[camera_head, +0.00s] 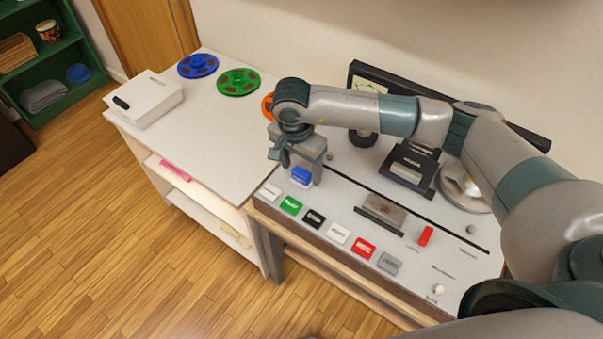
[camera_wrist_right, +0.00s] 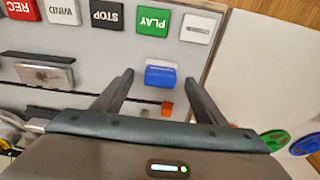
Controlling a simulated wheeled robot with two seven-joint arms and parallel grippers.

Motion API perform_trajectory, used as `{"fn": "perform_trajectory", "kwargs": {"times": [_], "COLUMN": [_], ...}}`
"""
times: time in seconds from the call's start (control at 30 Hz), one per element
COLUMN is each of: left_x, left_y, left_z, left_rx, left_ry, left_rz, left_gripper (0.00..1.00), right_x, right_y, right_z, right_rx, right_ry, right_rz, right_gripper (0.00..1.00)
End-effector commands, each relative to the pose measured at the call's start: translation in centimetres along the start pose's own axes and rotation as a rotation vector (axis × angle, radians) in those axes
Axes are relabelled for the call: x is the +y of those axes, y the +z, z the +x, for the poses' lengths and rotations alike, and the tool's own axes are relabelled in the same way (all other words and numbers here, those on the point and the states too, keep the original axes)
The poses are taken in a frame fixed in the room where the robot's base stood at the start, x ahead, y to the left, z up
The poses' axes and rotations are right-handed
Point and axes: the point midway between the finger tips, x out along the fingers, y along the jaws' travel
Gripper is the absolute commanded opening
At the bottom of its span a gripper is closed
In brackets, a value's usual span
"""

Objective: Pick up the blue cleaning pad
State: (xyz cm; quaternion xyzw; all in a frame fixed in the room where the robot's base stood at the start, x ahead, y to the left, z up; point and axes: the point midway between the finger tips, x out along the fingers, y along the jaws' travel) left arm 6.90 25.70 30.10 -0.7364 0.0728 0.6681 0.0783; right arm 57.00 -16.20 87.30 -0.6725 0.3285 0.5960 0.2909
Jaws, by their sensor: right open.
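The blue cleaning pad (camera_head: 301,175) is a small block with a blue top and a pale lower part. It lies on the tape machine's light panel, behind the row of keys. In the right wrist view, the pad (camera_wrist_right: 160,75) shows between my two fingertips, with a gap on each side. My right gripper (camera_head: 304,179) points down over the pad. The right gripper (camera_wrist_right: 159,79) is open and empty in the right wrist view. The remaining height above the panel is hard to judge. My left gripper is not in view.
A row of keys, including the green PLAY key (camera_head: 291,205) and red REC key (camera_head: 363,248), runs along the panel's front. A small orange piece (camera_wrist_right: 167,108) is near the pad. Blue (camera_head: 198,65) and green (camera_head: 238,82) reels lie on the white table at left.

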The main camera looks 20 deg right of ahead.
Motion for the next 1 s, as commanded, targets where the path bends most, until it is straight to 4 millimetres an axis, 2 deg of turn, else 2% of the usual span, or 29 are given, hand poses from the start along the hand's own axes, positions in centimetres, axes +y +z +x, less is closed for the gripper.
{"fn": "perform_trajectory", "kwargs": {"times": [0.07, 0.3, 0.77, 0.93, 1.0], "left_x": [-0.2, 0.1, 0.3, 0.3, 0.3], "left_y": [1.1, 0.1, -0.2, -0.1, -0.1], "left_z": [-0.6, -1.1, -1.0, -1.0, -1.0], "left_rx": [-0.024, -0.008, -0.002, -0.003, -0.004], "left_ry": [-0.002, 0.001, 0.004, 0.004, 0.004], "left_rz": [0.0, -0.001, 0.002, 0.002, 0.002], "left_gripper": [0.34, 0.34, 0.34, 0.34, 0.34], "right_x": [0.1, 0.0, 0.0, 0.0, 0.0], "right_y": [0.1, 0.1, 0.0, 0.0, 0.0], "right_z": [0.6, 2.4, 2.5, 2.5, 2.5], "right_rx": [-0.002, -0.001, 0.0, 0.0, 0.0], "right_ry": [0.004, 0.001, 0.0, 0.0, 0.0], "right_rz": [0.0, -0.001, -0.001, 0.0, 0.0], "right_gripper": [0.66, 0.66, 0.66, 0.25, 0.21]}}
